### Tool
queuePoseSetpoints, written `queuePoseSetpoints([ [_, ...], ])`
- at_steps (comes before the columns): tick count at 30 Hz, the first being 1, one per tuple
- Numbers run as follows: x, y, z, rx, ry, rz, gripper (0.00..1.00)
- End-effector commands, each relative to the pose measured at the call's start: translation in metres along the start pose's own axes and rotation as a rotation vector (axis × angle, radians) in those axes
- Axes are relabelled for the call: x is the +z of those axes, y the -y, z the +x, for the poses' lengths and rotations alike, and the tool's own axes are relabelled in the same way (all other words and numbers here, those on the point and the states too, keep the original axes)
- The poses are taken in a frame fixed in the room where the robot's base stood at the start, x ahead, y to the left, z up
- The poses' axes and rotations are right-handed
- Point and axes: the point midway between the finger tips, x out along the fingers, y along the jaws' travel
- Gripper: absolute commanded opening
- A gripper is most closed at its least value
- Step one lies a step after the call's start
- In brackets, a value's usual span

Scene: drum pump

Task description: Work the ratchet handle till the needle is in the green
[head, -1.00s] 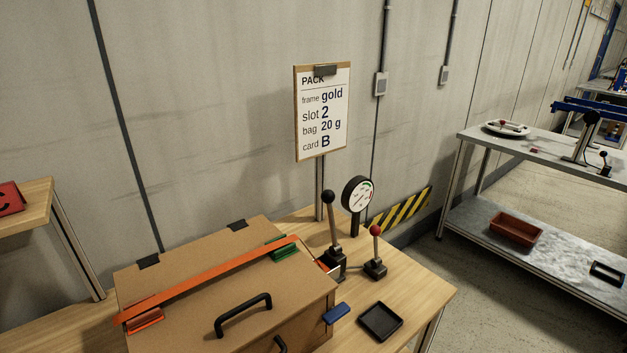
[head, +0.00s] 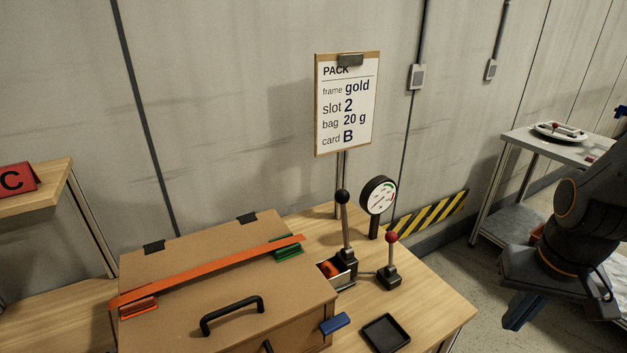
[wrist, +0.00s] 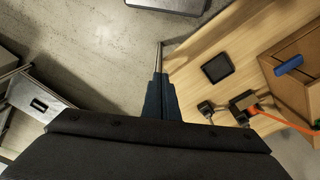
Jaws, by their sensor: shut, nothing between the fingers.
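A lever with a black knob (head: 344,225) stands nearly upright on a dark base at the right end of the brown box. A shorter lever with a red knob (head: 391,258) stands to its right. I cannot tell from looks alone which is the ratchet handle. The round gauge (head: 378,195) stands behind them, with a white face and a green patch at its upper right; the needle is too small to read surely. My gripper (head: 516,318) is shut and empty, right of the table and apart from both levers. It also shows in the wrist view (wrist: 158,85).
The brown box (head: 200,285) has an orange strap (head: 210,268) across its lid. A black tray (head: 386,333) and a blue block (head: 335,323) are in front. A sign (head: 346,105) stands behind. A grey bench (head: 550,143) is at the right; floor lies between.

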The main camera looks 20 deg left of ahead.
Motion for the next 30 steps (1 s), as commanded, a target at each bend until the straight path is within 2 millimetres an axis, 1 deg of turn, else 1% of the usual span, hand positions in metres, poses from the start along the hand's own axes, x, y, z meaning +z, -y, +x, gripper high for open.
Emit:
queuePoseSetpoints([
  [8,0.0,0.0,0.0,0.0,0.0,0.0,0.0],
  [11,-0.006,0.003,-0.001,-0.001,-0.001,-0.008,0.0],
  [14,-0.031,0.014,-0.003,-0.004,-0.004,-0.042,0.0],
  [16,-0.061,0.03,-0.007,-0.008,-0.006,-0.084,0.0],
  [17,-0.076,0.04,-0.009,-0.01,-0.007,-0.108,0.0],
  [18,-0.098,0.055,-0.012,-0.013,-0.008,-0.142,0.0],
  [20,-0.131,0.082,-0.018,-0.018,-0.01,-0.196,0.0],
  [21,-0.152,0.102,-0.022,-0.021,-0.01,-0.233,0.0],
  [23,-0.18,0.134,-0.029,-0.025,-0.01,-0.289,0.0],
  [24,-0.198,0.157,-0.034,-0.028,-0.012,-0.326,0.0],
  [26,-0.221,0.192,-0.042,-0.032,-0.014,-0.381,0.0],
  [27,-0.234,0.217,-0.047,-0.035,-0.015,-0.417,0.0],
  [29,-0.25,0.253,-0.055,-0.039,-0.016,-0.47,0.0],
  [30,-0.258,0.277,-0.061,-0.041,-0.018,-0.502,0.0],
])
